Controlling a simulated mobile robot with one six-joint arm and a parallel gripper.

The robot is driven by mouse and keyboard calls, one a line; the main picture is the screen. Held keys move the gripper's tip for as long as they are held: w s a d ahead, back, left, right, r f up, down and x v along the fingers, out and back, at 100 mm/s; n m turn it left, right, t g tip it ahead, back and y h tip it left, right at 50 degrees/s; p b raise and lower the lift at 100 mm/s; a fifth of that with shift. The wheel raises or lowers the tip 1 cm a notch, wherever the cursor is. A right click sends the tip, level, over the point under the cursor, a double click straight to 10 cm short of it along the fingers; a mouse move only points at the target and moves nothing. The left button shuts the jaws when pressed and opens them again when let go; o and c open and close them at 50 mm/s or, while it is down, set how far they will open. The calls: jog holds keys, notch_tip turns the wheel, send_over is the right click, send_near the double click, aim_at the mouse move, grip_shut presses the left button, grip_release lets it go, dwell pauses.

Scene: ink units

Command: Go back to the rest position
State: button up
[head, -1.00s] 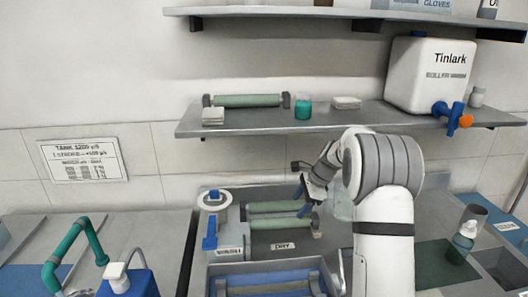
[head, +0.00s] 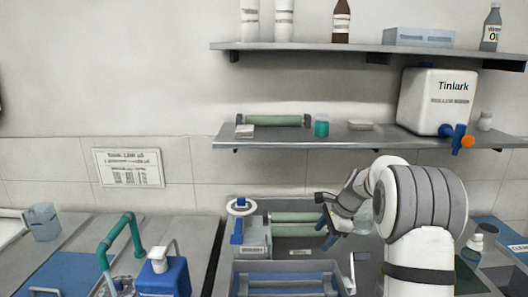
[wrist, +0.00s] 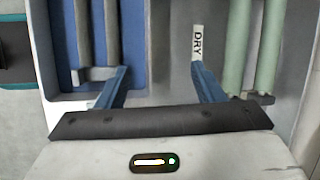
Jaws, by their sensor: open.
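My gripper (head: 326,222) is above the right part of the bench, near a grey tray with green rollers (head: 296,230). In the wrist view my gripper (wrist: 158,82) points down with its two blue fingers apart and nothing between them. Below it in that view are a tray section with a blue floor and grey rollers (wrist: 97,35) at left, and a grey section with green rollers (wrist: 255,45) at right. A label reading DRY (wrist: 197,40) lies between them. My white arm covers part of the bench at right.
A blue-lined tray (head: 285,268) stands in front. A lower shelf (head: 350,138) carries a white Tinlark container (head: 436,105), a green roller (head: 275,120) and a teal jar (head: 321,126). A green curved pipe (head: 122,235) and a blue bottle (head: 163,275) stand at left.

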jog(key=s+a+r+n+h, duration=0.15)
jog(key=s+r+n, duration=0.25)
jog(key=s, duration=0.4)
jog(key=s+a+r+n+h, duration=0.15)
jog(key=s+r+n, duration=0.25)
jog(key=s, duration=0.5)
jog(key=s+f+n+h, duration=0.1)
jog(key=s+n, duration=0.7)
jog(key=s, duration=1.1)
jog(key=shift+a+f+n+t, duration=0.15)
jog(key=shift+f+n+t, duration=0.15)
jog(key=shift+t, duration=0.1)
